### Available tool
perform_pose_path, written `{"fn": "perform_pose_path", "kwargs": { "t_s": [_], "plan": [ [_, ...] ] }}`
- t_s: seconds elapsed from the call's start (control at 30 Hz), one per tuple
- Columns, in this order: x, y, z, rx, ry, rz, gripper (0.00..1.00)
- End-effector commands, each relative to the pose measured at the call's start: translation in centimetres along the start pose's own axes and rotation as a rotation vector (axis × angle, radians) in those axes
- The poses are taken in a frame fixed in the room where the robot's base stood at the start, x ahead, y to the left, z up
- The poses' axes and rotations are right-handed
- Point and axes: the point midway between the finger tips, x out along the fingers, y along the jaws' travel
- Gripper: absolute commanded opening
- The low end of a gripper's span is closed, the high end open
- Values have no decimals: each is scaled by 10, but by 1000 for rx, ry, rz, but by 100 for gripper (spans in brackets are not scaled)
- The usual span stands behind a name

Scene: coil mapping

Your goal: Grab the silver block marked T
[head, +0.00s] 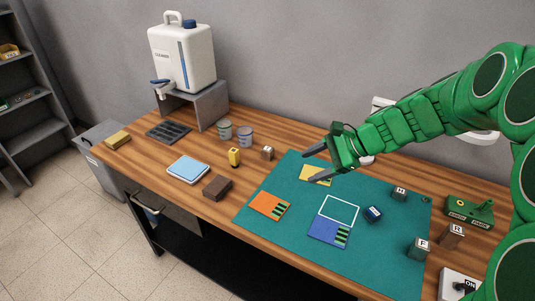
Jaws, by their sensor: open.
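No block shows a clearly readable T in this view. A small greyish-brown block (268,153) with a pale label stands on the wood, just left of the mat's back corner; its letter is too small to read. Dark grey blocks that seem to read H (399,193) and F (419,248) stand on the right part of the green mat (280,235). A brown block marked R (452,236) stands on the wood beyond the mat's right edge. My gripper (309,166) is open and empty, above the back left of the mat, to the right of the greyish-brown block.
A cleaner jug (183,55) stands behind; a green fixture (468,212) is right.

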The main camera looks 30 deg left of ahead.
Motion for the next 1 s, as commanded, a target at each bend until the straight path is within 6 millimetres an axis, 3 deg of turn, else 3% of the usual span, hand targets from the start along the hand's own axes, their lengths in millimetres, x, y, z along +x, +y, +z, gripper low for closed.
{"fn": "perform_pose_path", "kwargs": {
  "t_s": [0.3, 0.6, 1.0],
  "plan": [
    [47, -60, -35, 185, -82, -98, 66],
    [92, -106, -74, 368, -153, -182, 66],
    [154, -149, -132, 612, -233, -277, 66]
  ]
}}
